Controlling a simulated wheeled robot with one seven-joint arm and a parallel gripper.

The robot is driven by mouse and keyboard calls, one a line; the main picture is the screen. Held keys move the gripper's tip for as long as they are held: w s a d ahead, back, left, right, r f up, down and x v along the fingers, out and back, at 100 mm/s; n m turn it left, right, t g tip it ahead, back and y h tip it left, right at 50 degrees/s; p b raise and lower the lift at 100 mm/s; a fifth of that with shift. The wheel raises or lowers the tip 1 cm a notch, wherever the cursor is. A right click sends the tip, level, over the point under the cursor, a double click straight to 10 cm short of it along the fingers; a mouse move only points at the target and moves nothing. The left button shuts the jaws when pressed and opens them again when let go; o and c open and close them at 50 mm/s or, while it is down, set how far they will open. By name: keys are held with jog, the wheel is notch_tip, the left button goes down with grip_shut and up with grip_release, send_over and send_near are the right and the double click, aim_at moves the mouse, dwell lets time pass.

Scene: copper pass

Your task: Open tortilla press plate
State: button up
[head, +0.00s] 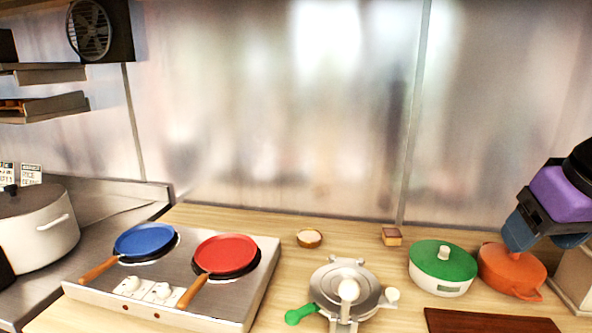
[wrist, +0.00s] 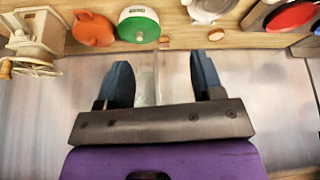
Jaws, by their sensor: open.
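The silver tortilla press (head: 330,284) stands on the wooden counter, right of the stove, in the head view. Its round metal plate appears to lie flat, with a bar and a white knob in front, a green-ended handle at the lower left and another pale knob at the right. Only part of the press shows at the top of the wrist view (wrist: 208,8). My gripper (head: 540,241) is at the far right of the head view, well away from the press and near the orange pot. In the wrist view its blue fingers (wrist: 163,78) are wide apart with nothing between them.
A green-lidded pot (head: 440,278) and an orange pot (head: 510,272) stand between the press and my gripper. A dark red board (head: 490,322) lies in front. Blue (head: 144,240) and red (head: 226,254) pans sit on the stove at left.

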jog(key=s, duration=0.2)
jog(key=n+g, duration=0.5)
jog(key=n, duration=0.2)
send_over(393, 291)
notch_tip(393, 291, down, 21)
notch_tip(393, 291, down, 11)
jog(key=shift+s+a+r, duration=0.1)
jog(key=shift+r, duration=0.1)
jog(key=shift+c, duration=0.4)
jog(key=shift+r, duration=0.1)
grip_shut()
